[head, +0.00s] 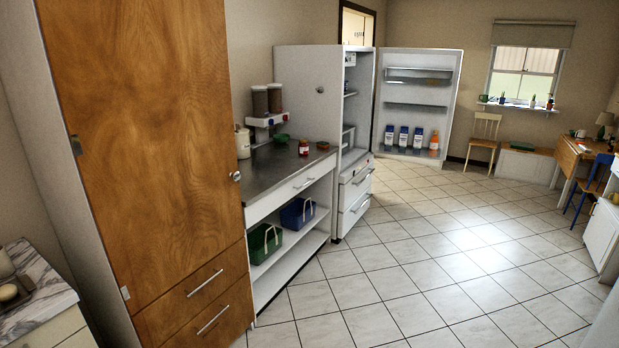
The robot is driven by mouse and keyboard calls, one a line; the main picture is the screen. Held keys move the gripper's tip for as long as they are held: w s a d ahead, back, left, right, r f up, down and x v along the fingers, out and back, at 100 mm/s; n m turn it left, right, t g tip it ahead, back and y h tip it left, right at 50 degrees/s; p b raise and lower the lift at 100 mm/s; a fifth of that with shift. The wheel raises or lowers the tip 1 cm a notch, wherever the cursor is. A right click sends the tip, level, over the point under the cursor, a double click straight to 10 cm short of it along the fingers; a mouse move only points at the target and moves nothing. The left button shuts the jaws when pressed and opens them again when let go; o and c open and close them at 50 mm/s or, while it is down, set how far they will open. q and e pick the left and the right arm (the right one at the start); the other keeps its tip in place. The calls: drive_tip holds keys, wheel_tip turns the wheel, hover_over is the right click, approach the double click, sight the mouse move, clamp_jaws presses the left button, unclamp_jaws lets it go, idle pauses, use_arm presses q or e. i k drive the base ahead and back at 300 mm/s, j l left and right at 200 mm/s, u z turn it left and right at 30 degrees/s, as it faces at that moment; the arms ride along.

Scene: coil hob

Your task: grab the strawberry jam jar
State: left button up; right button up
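A small red jar with a pale lid (303,148), which looks like the strawberry jam jar, stands upright on the dark worktop (262,181) left of the fridge. Its label is too small to read. A small brown bowl (323,145) sits to its right and a green bowl (282,138) lies behind it to the left. Neither of my grippers shows in the head view.
A tall wooden cupboard (140,130) stands at the left, before the worktop. The fridge door (419,95) hangs open beyond it. Green (264,243) and blue (297,213) baskets sit on the shelf below the worktop. The tiled floor (420,260) in front is clear.

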sight(303, 145)
drive_tip(key=i, duration=0.85)
drive_tip(key=i+z, duration=0.1)
drive_tip(key=i, duration=0.75)
drive_tip(key=i+j, duration=0.15)
drive_tip(key=i, duration=0.7)
